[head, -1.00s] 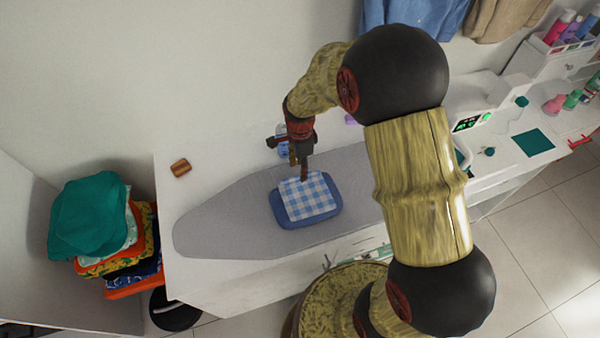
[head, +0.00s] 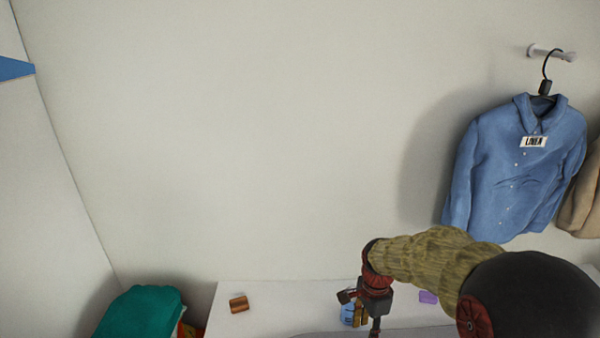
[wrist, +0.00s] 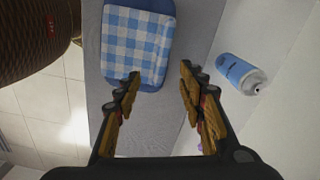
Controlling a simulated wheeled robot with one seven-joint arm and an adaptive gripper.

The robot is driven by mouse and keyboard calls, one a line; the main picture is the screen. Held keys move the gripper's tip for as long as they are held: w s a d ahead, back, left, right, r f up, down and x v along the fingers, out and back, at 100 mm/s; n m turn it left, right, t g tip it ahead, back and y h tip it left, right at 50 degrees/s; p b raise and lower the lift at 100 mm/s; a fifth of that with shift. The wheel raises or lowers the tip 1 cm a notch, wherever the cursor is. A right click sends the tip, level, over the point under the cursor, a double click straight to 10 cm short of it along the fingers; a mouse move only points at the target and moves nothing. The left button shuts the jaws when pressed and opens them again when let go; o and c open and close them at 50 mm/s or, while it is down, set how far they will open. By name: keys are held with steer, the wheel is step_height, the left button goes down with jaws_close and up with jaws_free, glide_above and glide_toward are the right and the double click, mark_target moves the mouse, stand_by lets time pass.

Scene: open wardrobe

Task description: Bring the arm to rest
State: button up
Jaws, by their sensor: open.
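My gripper (wrist: 160,88) is open and empty in the wrist view, with its two fingers apart above the grey ironing surface (wrist: 163,125). A folded cloth in blue and white check on a blue folded piece (wrist: 138,40) lies just beyond the left finger. In the head view my gripper (head: 366,318) is low in the picture, over the white counter, and its fingertips are partly cut off by the lower edge.
A blue and white bottle (wrist: 240,73) lies right of the fingers in the wrist view. A brown block (head: 239,303) and a purple item (head: 428,297) are on the counter (head: 285,295). A blue shirt (head: 515,165) hangs at right. Teal folded cloth (head: 140,315) is at lower left.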

steer(key=s+r+n+t+b, duration=0.3)
steer(key=s+r+n, duration=0.4)
steer(key=s, duration=0.3)
steer(key=s+r+n+t+b, duration=0.2)
steer(key=s+r+n+b, duration=0.2)
steer(key=s+r+n, duration=0.4)
steer(key=s, duration=0.3)
steer(key=shift+s+t, duration=0.15)
steer(key=shift+t, duration=0.25)
steer(key=shift+c, duration=1.1)
